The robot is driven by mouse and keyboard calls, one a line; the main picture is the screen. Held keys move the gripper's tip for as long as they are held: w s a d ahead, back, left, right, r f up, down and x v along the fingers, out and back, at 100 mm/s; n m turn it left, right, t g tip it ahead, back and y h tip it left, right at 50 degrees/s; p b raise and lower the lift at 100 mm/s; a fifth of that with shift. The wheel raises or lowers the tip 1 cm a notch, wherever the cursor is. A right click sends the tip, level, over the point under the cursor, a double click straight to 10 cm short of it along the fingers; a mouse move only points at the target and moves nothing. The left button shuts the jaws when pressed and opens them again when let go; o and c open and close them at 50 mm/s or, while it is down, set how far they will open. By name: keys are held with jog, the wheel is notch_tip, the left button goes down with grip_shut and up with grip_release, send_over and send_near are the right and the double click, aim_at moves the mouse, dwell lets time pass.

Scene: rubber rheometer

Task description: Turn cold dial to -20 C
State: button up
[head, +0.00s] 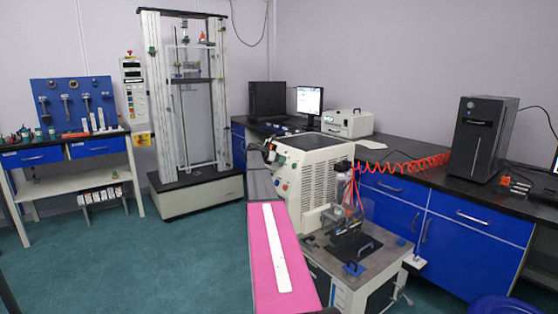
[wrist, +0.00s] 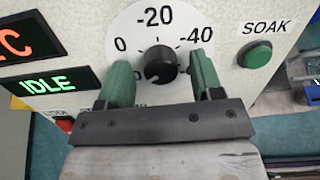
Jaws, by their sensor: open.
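The cold dial is a black round knob (wrist: 161,66) on a white round scale plate (wrist: 190,22) in the wrist view. The scale reads 0 at left, -20 at top and -40 at right; lower markings are partly hidden by my fingers. A faint pale mark shows at the knob's lower left, so the knob does not appear to point at -20. My gripper (wrist: 161,72) is open, with one green finger on each side of the knob. Small gaps seem to show between fingers and knob; contact is hard to tell. In the head view the dial cannot be made out.
A green SOAK button (wrist: 258,54) sits right of the dial. A display reading IDLE (wrist: 48,85) is at left, with a red readout (wrist: 22,42) above it.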

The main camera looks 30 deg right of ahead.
jog(key=c, duration=0.9)
jog(key=shift+m, duration=0.4)
jog(key=m, duration=0.4)
jog(key=shift+m, duration=0.3)
jog(key=m, duration=0.4)
jog(key=shift+d+m+g+y, duration=0.1)
jog(key=shift+m+g+y, duration=0.2)
jog(key=shift+m, duration=0.1)
jog(key=m, duration=0.7)
jog(key=shift+r+y, duration=0.1)
jog(key=shift+y, duration=0.3)
jog(key=m, duration=0.6)
jog(key=shift+m, duration=0.3)
